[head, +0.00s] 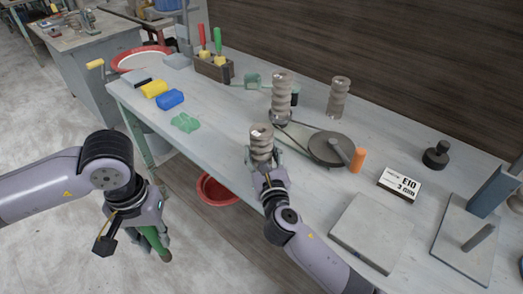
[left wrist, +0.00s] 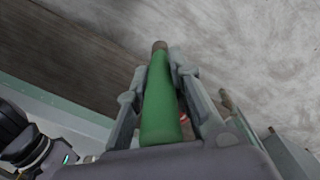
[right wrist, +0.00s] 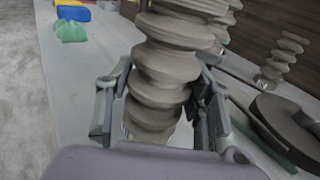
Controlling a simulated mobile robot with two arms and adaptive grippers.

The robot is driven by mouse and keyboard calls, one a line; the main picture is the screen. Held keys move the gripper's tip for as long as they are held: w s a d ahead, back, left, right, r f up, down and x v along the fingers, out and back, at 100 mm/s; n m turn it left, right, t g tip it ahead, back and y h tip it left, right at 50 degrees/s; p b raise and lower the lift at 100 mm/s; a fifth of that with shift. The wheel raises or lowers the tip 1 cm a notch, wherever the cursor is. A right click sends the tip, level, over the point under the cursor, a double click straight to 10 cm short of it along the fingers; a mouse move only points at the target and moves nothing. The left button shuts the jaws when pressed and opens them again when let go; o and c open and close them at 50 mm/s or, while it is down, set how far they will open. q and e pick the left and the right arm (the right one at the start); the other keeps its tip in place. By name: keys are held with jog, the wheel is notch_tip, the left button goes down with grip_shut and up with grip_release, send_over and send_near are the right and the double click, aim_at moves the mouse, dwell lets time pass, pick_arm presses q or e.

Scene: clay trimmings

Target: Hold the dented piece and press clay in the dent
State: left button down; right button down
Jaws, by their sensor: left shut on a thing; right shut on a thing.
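My right gripper (head: 264,168) is shut on a grey-brown ridged clay piece (head: 262,141), which stands upright at the table's front edge. In the right wrist view the ridged piece (right wrist: 160,75) rises between the two fingers; I cannot make out a dent. My left gripper (head: 146,222) is shut on a green rod-like thing with a brown end (left wrist: 160,105), pointing down in front of the table, over the floor. Two more ridged pieces (head: 281,92) (head: 339,97) stand farther back.
Blue (head: 170,98) and yellow (head: 154,88) blocks lie at the left. A tool holder (head: 214,68), a dark round disc (head: 330,147), an orange cylinder (head: 358,160), a small box (head: 399,184) and a grey slab (head: 371,232) stand on the table (head: 225,110). A red basin (head: 216,190) is below.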

jog(key=shift+f, duration=0.15)
dwell(0.8)
jog(key=shift+s+f, duration=0.1)
jog(key=shift+f, duration=0.05)
jog(key=shift+f, duration=0.1)
dwell(0.4)
